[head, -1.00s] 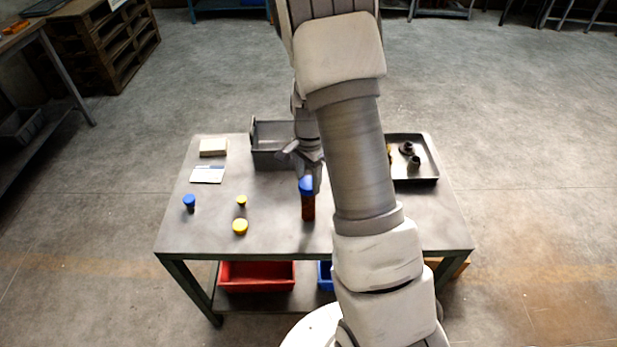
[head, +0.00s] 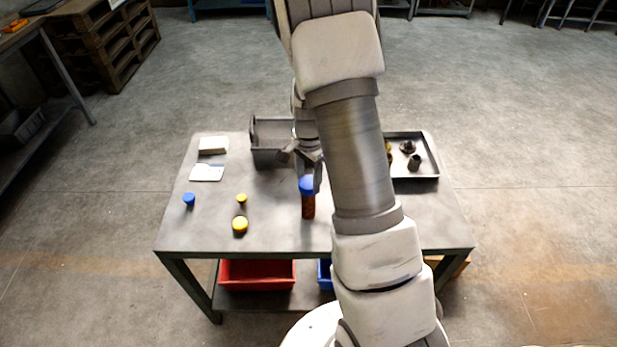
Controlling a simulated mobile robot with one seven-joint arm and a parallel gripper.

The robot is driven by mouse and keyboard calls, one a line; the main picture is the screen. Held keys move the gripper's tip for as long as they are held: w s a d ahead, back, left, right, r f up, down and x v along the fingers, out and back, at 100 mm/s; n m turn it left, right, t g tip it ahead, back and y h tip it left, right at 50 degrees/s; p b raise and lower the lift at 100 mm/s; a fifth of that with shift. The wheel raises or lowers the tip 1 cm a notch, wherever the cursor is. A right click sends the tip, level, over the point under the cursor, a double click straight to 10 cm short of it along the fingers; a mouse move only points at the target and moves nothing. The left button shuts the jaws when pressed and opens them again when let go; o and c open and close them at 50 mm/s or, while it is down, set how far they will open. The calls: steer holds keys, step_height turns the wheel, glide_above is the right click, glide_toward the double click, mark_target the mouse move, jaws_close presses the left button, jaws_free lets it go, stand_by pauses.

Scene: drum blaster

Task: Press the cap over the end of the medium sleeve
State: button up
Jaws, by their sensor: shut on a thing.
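My gripper (head: 308,176) is over the sleeve, pointing down, shut on the blue cap. My arm hides part of the fingers and the table to the right. Other caps lie to the left: a small blue one (head: 189,199), a small yellow one (head: 241,198) and a larger yellow one (head: 240,224).
A grey bin (head: 272,156) stands at the back of the table (head: 265,237). A dark tray (head: 425,178) with dark parts (head: 415,162) is at right. A pale block (head: 213,145) and a white card (head: 207,173) lie at back left. The front left is clear.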

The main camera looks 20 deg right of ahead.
steer(key=shift+f, duration=0.4)
stand_by(0.5)
steer(key=o, duration=1.4)
steer(key=shift+o, duration=0.2)
steer(key=shift+r, duration=0.1)
steer(key=shift+r+p, duration=1.6)
steer(key=shift+r, duration=0.85)
